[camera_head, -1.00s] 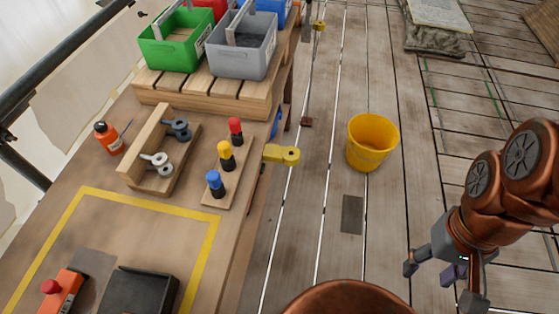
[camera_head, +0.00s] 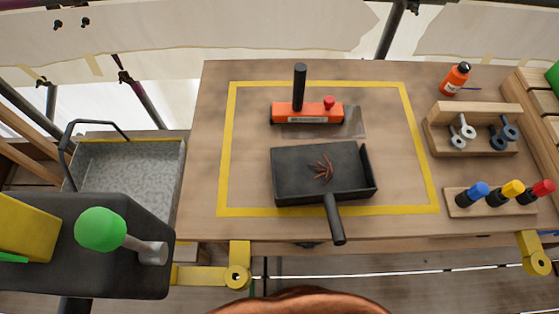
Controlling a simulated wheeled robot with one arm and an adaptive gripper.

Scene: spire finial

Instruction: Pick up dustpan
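The dustpan (camera_head: 300,170) is a flat black tray with a raised rim on its right. It lies on the wooden table inside a yellow taped square, with its dark handle (camera_head: 335,218) pointing toward the table's front edge. A small heap of reddish-brown slivers (camera_head: 322,168) lies in it. Behind it stands an orange tool (camera_head: 300,112) with a black upright handle and a red knob. My gripper is not in the current view.
A wooden rack with eyebolts (camera_head: 475,135) and a strip with blue, yellow and red capped pieces (camera_head: 495,202) stand at the right. An orange bottle (camera_head: 456,78) is behind them. A grey metal bin (camera_head: 125,175) and a dark box with a green knob (camera_head: 100,228) are at the left.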

